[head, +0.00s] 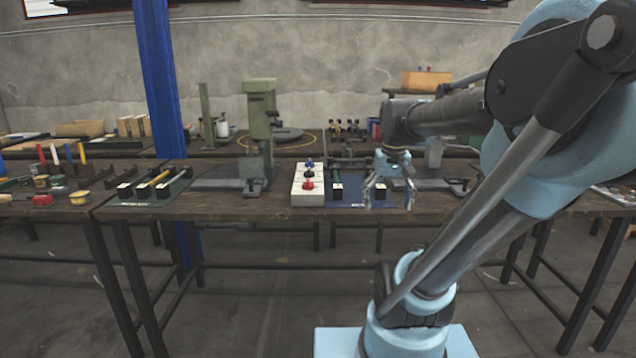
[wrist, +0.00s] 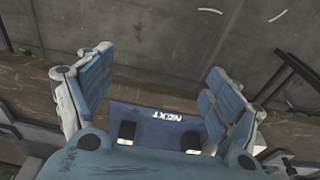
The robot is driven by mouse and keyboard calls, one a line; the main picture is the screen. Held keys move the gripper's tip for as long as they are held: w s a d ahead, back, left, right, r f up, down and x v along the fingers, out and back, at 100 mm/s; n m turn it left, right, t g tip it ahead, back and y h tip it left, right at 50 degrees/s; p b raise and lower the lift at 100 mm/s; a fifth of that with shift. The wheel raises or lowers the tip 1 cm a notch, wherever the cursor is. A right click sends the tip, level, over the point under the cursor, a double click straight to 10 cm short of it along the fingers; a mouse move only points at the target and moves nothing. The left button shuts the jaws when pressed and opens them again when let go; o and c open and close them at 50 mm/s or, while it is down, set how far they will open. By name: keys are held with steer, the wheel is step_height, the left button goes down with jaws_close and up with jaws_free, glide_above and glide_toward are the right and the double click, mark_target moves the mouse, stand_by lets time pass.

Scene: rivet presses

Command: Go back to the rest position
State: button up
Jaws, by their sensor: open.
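My gripper (head: 389,188) is open and empty, with its fingers pointing down at the front of the workbench in the head view. It hangs over or just in front of the right part of a blue mat (head: 345,201). In the wrist view, my gripper (wrist: 155,85) has its two pale blue fingers spread wide apart. The exact height of my gripper above the mat is hard to tell.
A white box with coloured buttons (head: 308,186) stands left of the blue mat. A blue post (head: 163,75) rises at the left. The floor (head: 265,300) before the bench is clear.

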steer(key=s+f, duration=1)
steer(key=f, duration=0.2)
steer(key=shift+s+a+f+t, duration=0.15)
steer(key=shift+s+f+t, duration=0.15)
steer(key=shift+w+f, duration=0.2)
steer(key=shift+w, duration=0.2)
stand_by(0.8)
